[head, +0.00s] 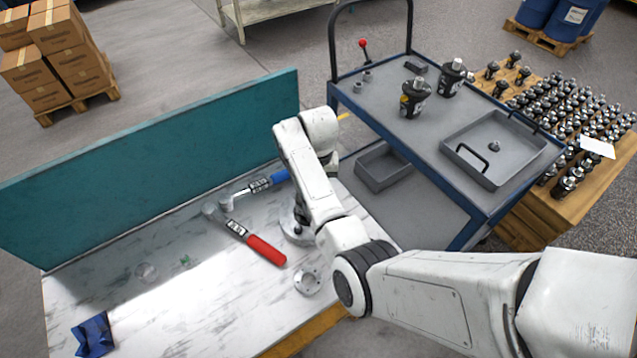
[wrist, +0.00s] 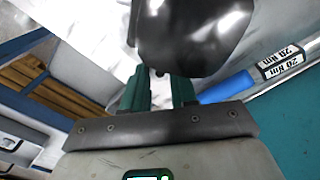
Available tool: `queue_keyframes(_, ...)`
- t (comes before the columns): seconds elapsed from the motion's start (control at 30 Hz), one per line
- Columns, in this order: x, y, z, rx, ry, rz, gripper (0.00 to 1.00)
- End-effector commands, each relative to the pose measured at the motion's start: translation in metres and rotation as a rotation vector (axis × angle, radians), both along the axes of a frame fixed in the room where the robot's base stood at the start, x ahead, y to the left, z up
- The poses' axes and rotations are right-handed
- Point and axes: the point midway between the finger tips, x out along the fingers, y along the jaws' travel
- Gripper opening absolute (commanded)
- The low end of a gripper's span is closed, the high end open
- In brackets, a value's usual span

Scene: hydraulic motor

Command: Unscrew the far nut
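The far nut cannot be made out in either view. In the head view a dark motor part stands on a round grey metal base (head: 292,228) on the marble-topped bench, mostly hidden behind my arm. In the wrist view a large dark, shiny rounded body (wrist: 195,35) fills the upper middle, close to the camera. My gripper (wrist: 157,88) has two green fingers on either side of a narrow gap. In the head view my gripper is hidden behind the arm.
A blue-handled torque wrench (head: 262,184) and a red-handled one (head: 250,240) lie left of the base. A loose metal flange (head: 308,282) lies near the bench edge. A teal panel (head: 150,160) borders the back. A blue cart (head: 440,125) holds motors and trays.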

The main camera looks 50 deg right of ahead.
Motion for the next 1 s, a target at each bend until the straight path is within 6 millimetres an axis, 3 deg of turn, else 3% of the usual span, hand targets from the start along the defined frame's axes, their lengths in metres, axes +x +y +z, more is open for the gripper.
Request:
queue_keyframes(0.43,-0.0002,-0.0001,-0.0003,0.000,0.000,-0.038,0.36)
queue_keyframes(1.0,0.0000,0.0000,-0.0004,0.000,0.000,-0.777,0.36)
